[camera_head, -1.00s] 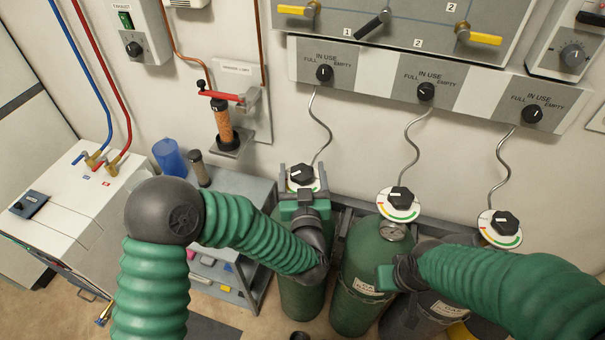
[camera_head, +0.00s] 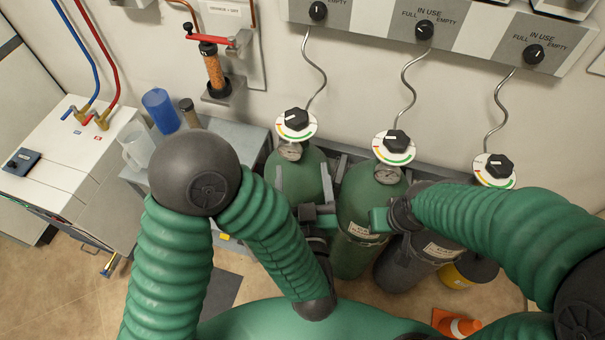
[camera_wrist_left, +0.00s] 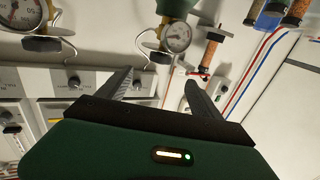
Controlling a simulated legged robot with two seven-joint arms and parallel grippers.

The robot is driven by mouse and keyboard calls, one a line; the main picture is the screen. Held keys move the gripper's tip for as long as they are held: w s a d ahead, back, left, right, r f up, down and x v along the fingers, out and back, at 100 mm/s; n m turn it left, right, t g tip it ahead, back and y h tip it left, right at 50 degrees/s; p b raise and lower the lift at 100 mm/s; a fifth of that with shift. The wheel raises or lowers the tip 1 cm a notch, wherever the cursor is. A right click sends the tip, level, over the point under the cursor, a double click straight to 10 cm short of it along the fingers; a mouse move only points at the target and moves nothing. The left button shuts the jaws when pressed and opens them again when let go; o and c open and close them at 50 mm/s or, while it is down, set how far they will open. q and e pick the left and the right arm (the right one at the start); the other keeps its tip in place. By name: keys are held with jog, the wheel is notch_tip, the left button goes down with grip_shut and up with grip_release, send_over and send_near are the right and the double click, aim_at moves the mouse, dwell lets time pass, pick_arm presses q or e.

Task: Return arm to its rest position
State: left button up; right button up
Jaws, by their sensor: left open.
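My left gripper (camera_head: 303,182) is in front of the left green gas cylinder (camera_head: 296,165), below its black knob (camera_head: 296,119). Its two grey fingers are spread with nothing between them. They also show apart in the left wrist view (camera_wrist_left: 160,90), with a pressure gauge (camera_wrist_left: 177,38) beyond them.
Knobs with coloured dials top the middle (camera_head: 395,147) and right (camera_head: 494,170) cylinders. An orange cone (camera_head: 457,325) is on the floor at lower right.

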pick_arm(q)
jog(key=w+a+f+m+g+h+p, duration=0.2)
jog(key=w+a+f+g+h+p, duration=0.1)
jog(key=w+a+g+p, duration=0.4)
jog(key=s+a+n+g+y, duration=0.1)
jog(key=s+a+g+y, duration=0.1)
jog(key=s+a+g, duration=0.6)
jog(key=s+a, duration=0.6)
jog(key=shift+s+p, duration=0.3)
jog(key=shift+p, duration=0.1)
jog(key=shift+d+f, duration=0.1)
dwell(2.5)
